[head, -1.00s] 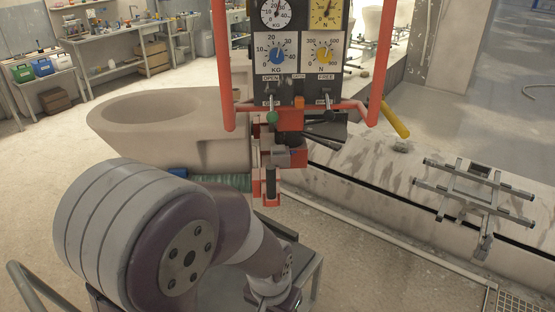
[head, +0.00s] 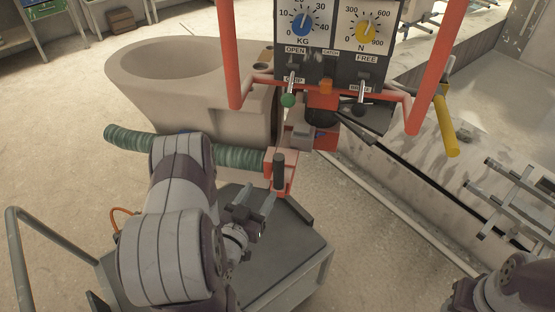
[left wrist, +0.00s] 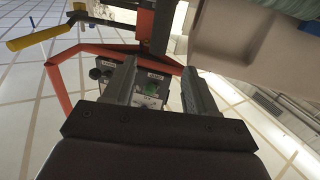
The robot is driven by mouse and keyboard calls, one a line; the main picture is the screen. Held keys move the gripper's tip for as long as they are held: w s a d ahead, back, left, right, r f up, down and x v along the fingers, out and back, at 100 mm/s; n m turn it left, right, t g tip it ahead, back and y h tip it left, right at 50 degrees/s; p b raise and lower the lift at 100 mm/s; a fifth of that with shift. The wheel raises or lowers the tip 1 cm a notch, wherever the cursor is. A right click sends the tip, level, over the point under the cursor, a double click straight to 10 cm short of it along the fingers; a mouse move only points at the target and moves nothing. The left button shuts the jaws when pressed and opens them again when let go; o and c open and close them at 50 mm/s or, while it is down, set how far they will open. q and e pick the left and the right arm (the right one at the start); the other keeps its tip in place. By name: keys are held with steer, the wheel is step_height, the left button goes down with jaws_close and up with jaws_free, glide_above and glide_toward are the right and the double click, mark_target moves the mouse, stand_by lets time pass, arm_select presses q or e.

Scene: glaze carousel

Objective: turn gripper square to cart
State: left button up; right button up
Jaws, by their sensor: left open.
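My left gripper (head: 254,197) is open and empty, its two fingers pointing up and away in the head view. It appears just in front of a red bracket with a black upright grip (head: 279,172); whether they touch I cannot tell. Below it is a grey flat deck (head: 285,262), cart-like, with a tube handle (head: 18,250) at left. In the left wrist view, the open fingers (left wrist: 160,80) frame part of a control panel with a green knob (left wrist: 151,89), with a red bar behind. My right gripper is out of view.
A red frame (head: 232,60) carries a dial panel with levers and a yellow handle (head: 446,122). A large beige basin (head: 150,85) stands behind a green ribbed hose (head: 185,149). A grey metal rack (head: 520,200) is at right.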

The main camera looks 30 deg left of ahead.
mark_target(277, 167)
arm_select(q)
steer(key=w, duration=0.4)
steer(key=w+p, duration=0.1)
steer(key=w, duration=0.3)
steer(key=w+a+p, duration=0.1)
steer(key=w, duration=0.3)
steer(key=shift+w, duration=0.3)
steer(key=shift+s, duration=0.1)
steer(key=shift+c, duration=1)
jaws_close()
